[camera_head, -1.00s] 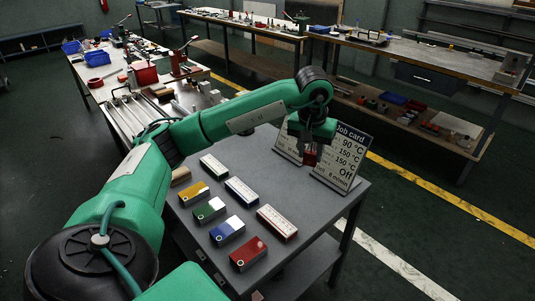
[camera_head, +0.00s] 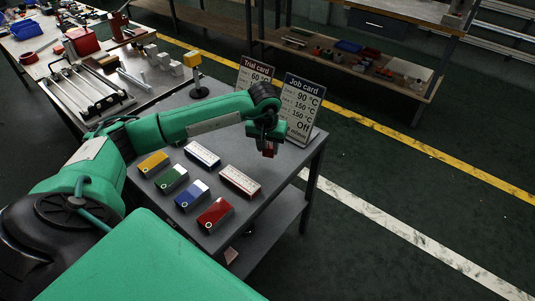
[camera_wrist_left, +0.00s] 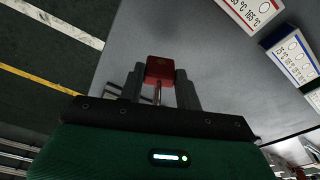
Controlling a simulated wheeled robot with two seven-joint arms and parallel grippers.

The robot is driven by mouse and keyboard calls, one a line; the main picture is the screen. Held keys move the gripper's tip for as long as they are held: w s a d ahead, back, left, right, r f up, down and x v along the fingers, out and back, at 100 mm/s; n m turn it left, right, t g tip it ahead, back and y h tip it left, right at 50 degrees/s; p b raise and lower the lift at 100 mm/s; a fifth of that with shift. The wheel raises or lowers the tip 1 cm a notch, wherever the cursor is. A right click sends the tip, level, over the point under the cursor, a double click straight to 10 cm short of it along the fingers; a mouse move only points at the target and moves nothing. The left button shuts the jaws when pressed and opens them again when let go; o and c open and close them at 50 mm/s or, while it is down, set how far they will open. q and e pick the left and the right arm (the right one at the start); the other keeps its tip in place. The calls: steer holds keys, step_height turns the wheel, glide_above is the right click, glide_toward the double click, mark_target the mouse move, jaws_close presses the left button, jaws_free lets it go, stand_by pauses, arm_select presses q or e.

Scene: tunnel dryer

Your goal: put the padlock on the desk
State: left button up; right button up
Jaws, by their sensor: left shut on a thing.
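My left gripper (camera_head: 267,146) is shut on the padlock (camera_head: 269,150), a small red block with a metal shackle. In the left wrist view the red padlock body (camera_wrist_left: 160,68) sits at the fingertips, and its shackle points back between the fingers. The grey desk (camera_head: 285,168) lies under the gripper, which is over its right part, in front of the job card. I cannot tell whether the padlock touches the desk top. My right gripper is not in view.
A trial card (camera_head: 255,72) and a job card (camera_head: 303,108) stand at the desk's back right. Yellow (camera_head: 153,164), green (camera_head: 171,180), blue (camera_head: 192,196) and red (camera_head: 216,214) blocks lie at the front left. A white-topped red block (camera_head: 240,181) is near the gripper.

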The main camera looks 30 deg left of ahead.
mark_target(268, 153)
arm_select(q)
step_height(268, 153, down, 4)
steer(key=shift+f, duration=0.1)
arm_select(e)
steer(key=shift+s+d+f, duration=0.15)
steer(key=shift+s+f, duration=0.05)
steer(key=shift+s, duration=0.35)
arm_select(q)
steer(key=shift+f, duration=0.1)
steer(key=o, duration=0.8)
steer(key=shift+o, duration=0.2)
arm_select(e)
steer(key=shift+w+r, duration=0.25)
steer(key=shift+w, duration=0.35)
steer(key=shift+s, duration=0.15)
